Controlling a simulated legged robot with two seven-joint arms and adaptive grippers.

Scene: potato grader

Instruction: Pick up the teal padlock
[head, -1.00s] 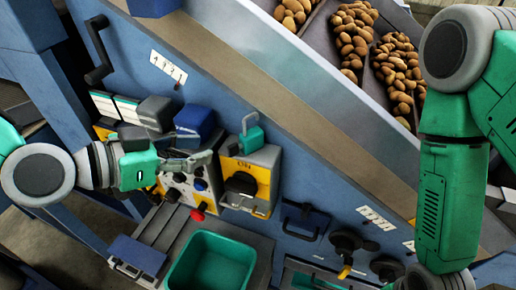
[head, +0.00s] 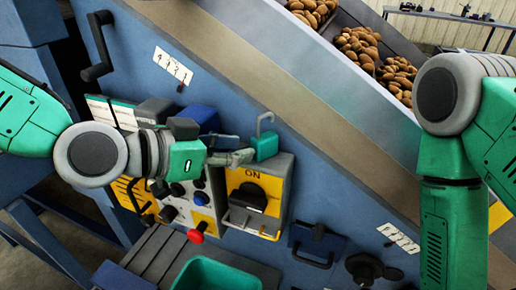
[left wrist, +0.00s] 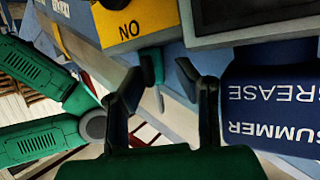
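The teal padlock (head: 265,147) stands upright on top of the grey and yellow switch box (head: 254,190), its grey shackle pointing up. My left gripper (head: 246,157) comes in from the left at about the padlock's height, its fingertips close to the padlock's left side. In the left wrist view the fingers of my left gripper (left wrist: 158,72) are spread apart, and the teal padlock (left wrist: 152,66) shows between and beyond the tips. I cannot tell whether a finger touches it. My right arm stands at the right edge; its gripper is out of view.
A blue box (head: 199,118) stands behind my left gripper; its lettered side (left wrist: 275,100) is close beside one finger in the left wrist view. Below are a control panel with a red button (head: 196,236) and a green bin (head: 216,274). A sloping rail (head: 250,75) runs above.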

